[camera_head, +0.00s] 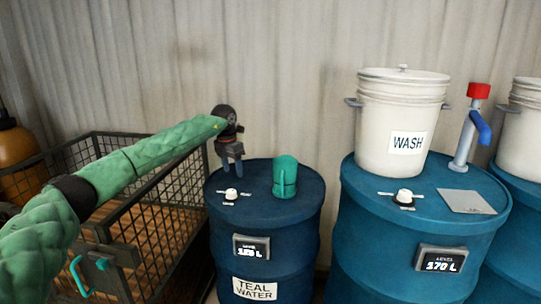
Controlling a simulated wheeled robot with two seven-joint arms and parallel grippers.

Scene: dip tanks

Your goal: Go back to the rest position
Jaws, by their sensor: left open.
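My left arm comes in from the left in a green padded sleeve. Its dark left gripper (232,172) hangs with fingers pointing down over the back left part of the dark blue barrel (262,225) marked "TEAL WATER". The fingers are apart and I see nothing between them. A teal mug (285,178) stands upright on that barrel's lid, to the right of the gripper and apart from it. My right gripper is not in the view.
A white lidded bucket marked "WASH" (398,115) stands on a blue barrel (398,268) at right, beside a red-and-blue tap (470,125) and a grey plate (467,201). A wire crate (140,135) lies behind my left arm. A corrugated wall closes the back.

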